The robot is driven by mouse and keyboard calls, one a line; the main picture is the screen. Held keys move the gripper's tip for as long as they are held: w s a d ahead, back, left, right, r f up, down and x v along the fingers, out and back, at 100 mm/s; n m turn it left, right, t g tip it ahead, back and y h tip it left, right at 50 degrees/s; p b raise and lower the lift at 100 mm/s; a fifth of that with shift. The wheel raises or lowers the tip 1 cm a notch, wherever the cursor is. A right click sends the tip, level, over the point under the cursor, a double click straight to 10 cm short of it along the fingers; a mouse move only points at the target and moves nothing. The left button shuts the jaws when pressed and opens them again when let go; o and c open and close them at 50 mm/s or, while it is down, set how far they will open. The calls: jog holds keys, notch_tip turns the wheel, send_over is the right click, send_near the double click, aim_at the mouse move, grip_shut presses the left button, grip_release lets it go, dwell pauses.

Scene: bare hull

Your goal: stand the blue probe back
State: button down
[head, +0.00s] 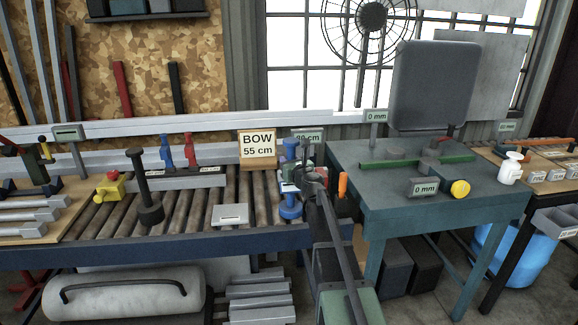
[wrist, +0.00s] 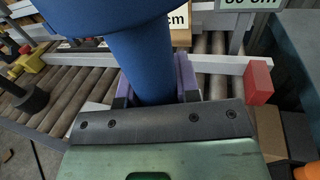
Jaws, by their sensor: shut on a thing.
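The blue probe (wrist: 145,65) fills the upper middle of the wrist view, with a wide round end and a narrower shaft. Its shaft passes between the jaws of my gripper (wrist: 155,92), which is shut on it. In the head view the blue probe (head: 290,210) shows at the right end of the roller conveyor, partly covered by my gripper (head: 292,180). It looks roughly upright. I cannot tell whether its lower end touches the rollers.
The roller conveyor (head: 190,208) carries a black post on a round base (head: 149,212), a yellow block with a red knob (head: 110,187) and a small grey stand (head: 230,215). A "BOW 55 cm" sign (head: 257,146) stands behind. A teal table (head: 390,203) stands close on the right.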

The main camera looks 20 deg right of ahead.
jog(key=shift+f, duration=0.2)
jog(key=c, duration=0.8)
grip_release()
jog(key=shift+r, duration=0.1)
jog(key=s, duration=1.2)
jog(key=shift+a+r, duration=0.15)
